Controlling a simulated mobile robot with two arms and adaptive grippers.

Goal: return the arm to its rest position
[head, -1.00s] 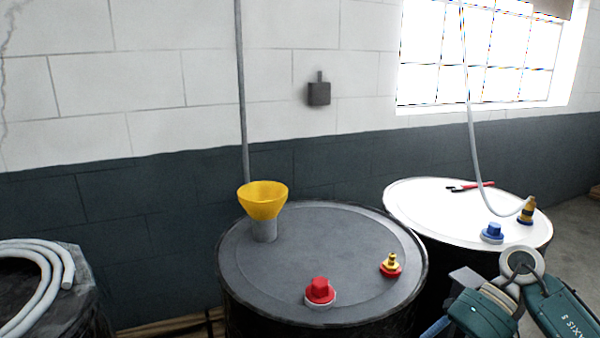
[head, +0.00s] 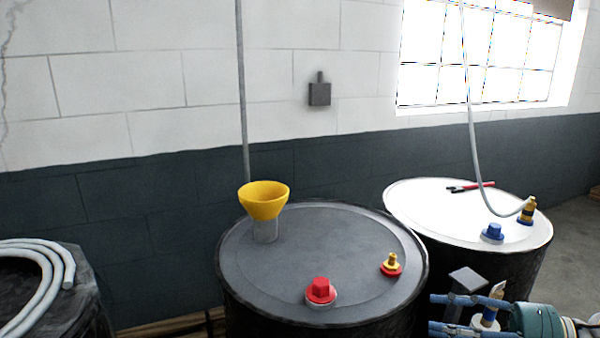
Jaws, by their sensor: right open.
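My right gripper (head: 436,313) is at the bottom right, beside the dark drum and in front of the white-topped drum. Its two blue fingers point left and stand apart, with nothing held between their tips. The teal wrist of my right arm (head: 538,320) comes in from the right edge and is cut off by the frame. My left gripper and arm are not in view.
A dark drum (head: 330,235) bears a yellow funnel (head: 264,200), a red cap (head: 320,290) and a brass fitting (head: 391,262). A white-topped drum (head: 430,205) stands right. Hoses (head: 45,275) lie left. A grey post (head: 467,279) stands close behind my right gripper.

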